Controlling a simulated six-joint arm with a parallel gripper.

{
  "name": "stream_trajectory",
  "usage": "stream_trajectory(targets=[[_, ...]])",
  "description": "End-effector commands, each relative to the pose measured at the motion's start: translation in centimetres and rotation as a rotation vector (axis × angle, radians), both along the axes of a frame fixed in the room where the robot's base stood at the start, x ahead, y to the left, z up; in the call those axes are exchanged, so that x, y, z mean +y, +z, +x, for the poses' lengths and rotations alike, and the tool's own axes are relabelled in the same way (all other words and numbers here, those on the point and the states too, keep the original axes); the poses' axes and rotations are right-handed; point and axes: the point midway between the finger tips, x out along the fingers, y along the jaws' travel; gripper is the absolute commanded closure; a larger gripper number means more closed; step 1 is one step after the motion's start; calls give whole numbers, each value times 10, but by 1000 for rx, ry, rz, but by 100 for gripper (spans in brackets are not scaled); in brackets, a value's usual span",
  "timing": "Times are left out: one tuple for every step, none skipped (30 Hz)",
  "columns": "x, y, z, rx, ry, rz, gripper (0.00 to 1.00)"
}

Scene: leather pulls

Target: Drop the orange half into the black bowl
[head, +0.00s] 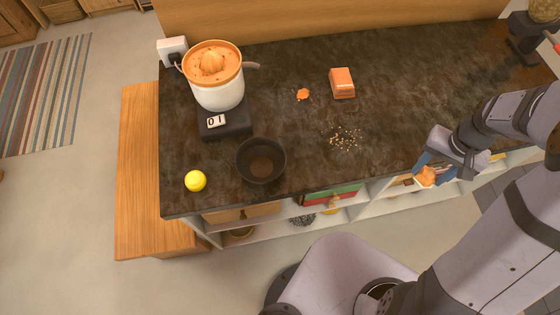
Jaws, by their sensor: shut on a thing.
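The black bowl (248,173) stands upright near the front edge of the dark counter, left of the middle, and looks empty. My gripper (428,178) is at the right, by the counter's front edge, far to the right of the bowl. Its blue fingers are shut on an orange piece (426,175), which looks like the orange half; the fingers hide part of it.
A white and orange juicer (218,95) stands at the back left on a dark base marked 01. A yellow ball (195,181) lies left of the bowl. An orange block (342,83), a small orange scrap (303,95) and scattered crumbs (345,138) lie on the counter (290,125).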

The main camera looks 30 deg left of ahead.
Motion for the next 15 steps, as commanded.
stream_trajectory(targets=[[11, 4, 0, 0, 29, 0, 80], [18, 6, -1, 0, 48, 0, 80], [28, 8, -2, 0, 76, 0, 80], [36, 10, -3, 0, 99, 0, 80], [46, 12, -5, 0, 125, 0, 80], [59, 15, -7, 0, 162, 0, 80], [70, 18, -9, 0, 192, 0, 80], [81, 20, -12, -1, 223, 0, 80], [96, 24, -16, -1, 266, 0, 80], [107, 26, -20, -1, 299, 0, 80], [119, 29, -24, -1, 333, 0, 80], [135, 33, -30, -1, 378, 0, 80], [146, 35, -34, -2, 412, 0, 80], [158, 38, -39, -2, 445, 1, 80], [173, 42, -45, -2, 489, 1, 80]])
